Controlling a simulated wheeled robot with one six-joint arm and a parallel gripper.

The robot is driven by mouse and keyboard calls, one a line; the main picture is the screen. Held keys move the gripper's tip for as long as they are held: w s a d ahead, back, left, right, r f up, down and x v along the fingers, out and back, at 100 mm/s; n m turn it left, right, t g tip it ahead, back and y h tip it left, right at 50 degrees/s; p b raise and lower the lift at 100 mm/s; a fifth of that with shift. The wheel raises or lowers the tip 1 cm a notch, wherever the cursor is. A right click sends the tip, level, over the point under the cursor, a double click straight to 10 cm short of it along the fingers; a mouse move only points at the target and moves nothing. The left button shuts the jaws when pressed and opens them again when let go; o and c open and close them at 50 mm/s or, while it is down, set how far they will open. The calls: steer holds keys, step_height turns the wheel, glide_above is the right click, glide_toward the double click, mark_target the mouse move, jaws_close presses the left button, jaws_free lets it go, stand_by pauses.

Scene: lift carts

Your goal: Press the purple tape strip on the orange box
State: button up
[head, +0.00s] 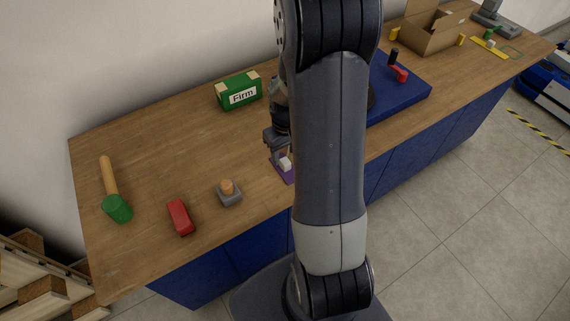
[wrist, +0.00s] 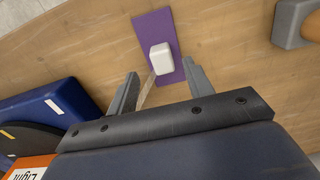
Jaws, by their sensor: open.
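The purple tape strip (head: 288,177) lies on the wooden table, partly hidden by my arm in the head view. It also shows in the wrist view (wrist: 151,25), with a white block (wrist: 161,59) on its lower part. My gripper (wrist: 160,68) is open, its fingers apart on either side of the strip and block. I cannot tell how high it is above them, and nothing is held. An orange box (wrist: 42,161) with a "Light" label shows only in part at the wrist view's lower left. In the head view it is hidden.
A green box labelled "Firm" (head: 241,92) stands behind the strip. A grey base with an orange knob (head: 228,192), a red block (head: 180,217) and a green mallet (head: 116,206) lie to the left. A blue board (head: 407,89) is to the right.

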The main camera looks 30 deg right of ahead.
mark_target(285, 161)
steer(key=shift+s+a+f+p, duration=0.1)
steer(key=shift+f+p, duration=0.05)
steer(key=shift+f, duration=0.85)
steer(key=shift+a+f+p, duration=0.1)
steer(key=shift+f+p, duration=0.05)
steer(key=shift+f, duration=0.85)
steer(key=shift+c, duration=0.4)
steer(key=c, duration=0.5)
